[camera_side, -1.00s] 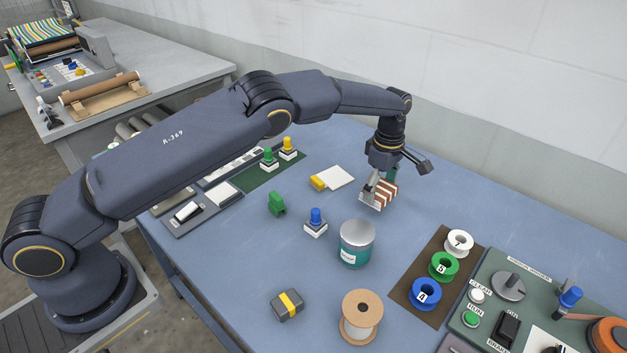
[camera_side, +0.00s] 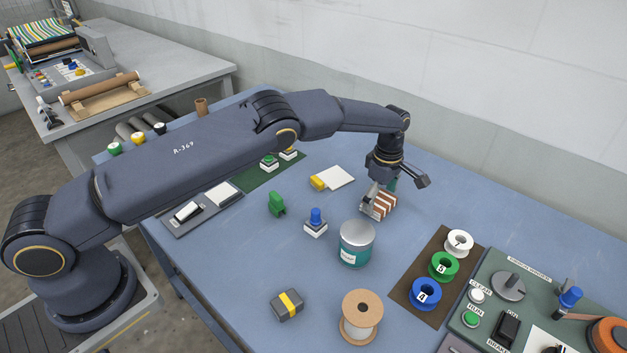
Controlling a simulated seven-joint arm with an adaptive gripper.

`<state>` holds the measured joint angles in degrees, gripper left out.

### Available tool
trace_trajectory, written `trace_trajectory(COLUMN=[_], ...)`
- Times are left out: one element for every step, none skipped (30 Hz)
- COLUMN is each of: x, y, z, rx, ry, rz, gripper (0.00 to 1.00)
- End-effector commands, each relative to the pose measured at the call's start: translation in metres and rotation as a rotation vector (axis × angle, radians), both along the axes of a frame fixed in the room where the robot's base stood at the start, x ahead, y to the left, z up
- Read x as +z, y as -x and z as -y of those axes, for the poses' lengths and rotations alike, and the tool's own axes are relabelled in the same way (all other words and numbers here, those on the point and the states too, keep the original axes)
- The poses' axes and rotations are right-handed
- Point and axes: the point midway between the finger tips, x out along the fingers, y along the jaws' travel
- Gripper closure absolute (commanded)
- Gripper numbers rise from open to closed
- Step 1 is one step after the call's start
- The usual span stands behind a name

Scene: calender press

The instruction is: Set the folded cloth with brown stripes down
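The folded cloth with brown stripes (camera_side: 379,207) is a small white and brown block at the middle right of the blue table. My gripper (camera_side: 379,196) points down over it, with its fingers at the cloth's sides, and is shut on it. The cloth is at or just above the table top; I cannot tell whether its underside touches. The fingers and the gripper body hide part of its top.
A tin (camera_side: 356,245) stands just in front of the cloth. A white card with a yellow block (camera_side: 331,179) lies to its left. A dark mat with several spools (camera_side: 436,266) lies to the front right. The table behind the cloth's right side is clear.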

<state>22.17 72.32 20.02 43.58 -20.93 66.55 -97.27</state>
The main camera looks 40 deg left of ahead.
Motion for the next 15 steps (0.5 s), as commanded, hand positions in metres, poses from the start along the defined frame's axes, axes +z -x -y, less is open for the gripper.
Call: trace_trajectory(x=[0.000, 0.000, 0.000, 0.000, 0.000, 0.001, 0.003, 0.005, 0.010, 0.014, 0.019, 0.027, 0.034, 0.041, 0.050], y=[0.000, 0.000, 0.000, 0.000, 0.000, 0.000, 0.000, 0.000, 0.000, -0.001, -0.001, -0.001, -0.001, -0.001, -0.001], z=[0.000, 0.000, 0.000, 0.000, 0.000, 0.000, 0.000, 0.000, 0.000, 0.000, 0.000, 0.000, 0.000, 0.000, 0.000], rx=[0.000, 0.000, 0.000, 0.000, 0.000, 0.000, 0.000, 0.000, 0.000, 0.000, 0.000, 0.000, 0.000, 0.000, 0.000], ry=[0.000, 0.000, 0.000, 0.000, 0.000, 0.000, 0.000, 0.000, 0.001, 0.001, 0.001, 0.001, 0.002, 0.002, 0.002], rz=[0.000, 0.000, 0.000, 0.000, 0.000, 0.000, 0.000, 0.000, 0.001, 0.002, 0.003, 0.003, 0.003, 0.004, 0.003], gripper=[0.00, 0.00, 0.00, 0.00, 0.00, 0.00, 0.00, 0.00, 0.00, 0.00, 0.00, 0.00, 0.00, 0.00, 0.00])
